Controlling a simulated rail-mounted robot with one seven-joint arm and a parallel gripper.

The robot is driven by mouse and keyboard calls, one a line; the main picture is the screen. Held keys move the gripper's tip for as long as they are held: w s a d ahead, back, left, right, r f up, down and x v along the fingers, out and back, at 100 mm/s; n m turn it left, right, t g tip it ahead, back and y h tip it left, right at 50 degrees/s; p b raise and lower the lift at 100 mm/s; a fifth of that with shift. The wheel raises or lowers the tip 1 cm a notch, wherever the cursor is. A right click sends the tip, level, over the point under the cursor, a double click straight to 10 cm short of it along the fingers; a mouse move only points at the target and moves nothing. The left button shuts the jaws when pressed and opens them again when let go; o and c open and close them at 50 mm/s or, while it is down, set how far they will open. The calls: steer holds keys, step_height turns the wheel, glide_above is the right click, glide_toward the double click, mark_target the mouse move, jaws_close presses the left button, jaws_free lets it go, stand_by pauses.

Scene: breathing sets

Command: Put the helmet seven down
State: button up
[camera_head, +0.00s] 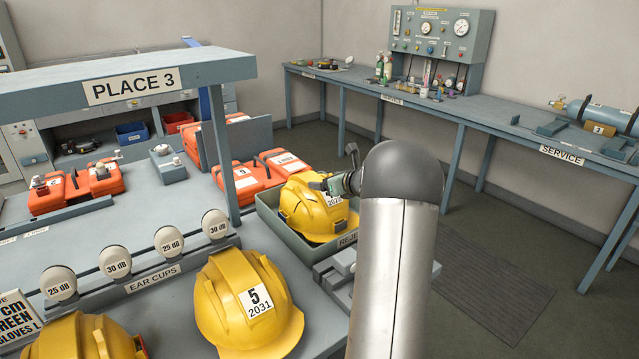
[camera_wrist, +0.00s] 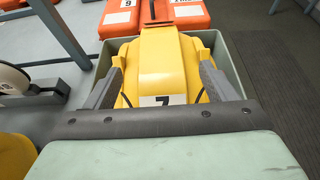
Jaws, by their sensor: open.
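The yellow helmet seven (camera_head: 312,212) sits in the grey-green reject tray (camera_head: 287,237) at the bench's right end. In the wrist view the same helmet (camera_wrist: 163,68) shows its label with the top of a 7, partly hidden by my gripper's body. My gripper (camera_wrist: 160,85) is open, with one finger on each side of the helmet. Whether the fingers touch it, I cannot tell. The tray (camera_wrist: 231,66) surrounds the helmet in the wrist view. In the head view my arm hides part of the gripper (camera_head: 335,184) and the tray's right side.
Yellow helmet five (camera_head: 245,305) stands in front, beside the ear cups rack (camera_head: 150,279). Orange cases (camera_head: 262,172) lie just behind the tray. A post and the PLACE 3 shelf (camera_head: 130,84) rise to the left. Open floor lies to the right, before the service bench (camera_head: 480,114).

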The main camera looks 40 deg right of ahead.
steer(key=v, duration=0.6)
steer(key=shift+b, duration=0.3)
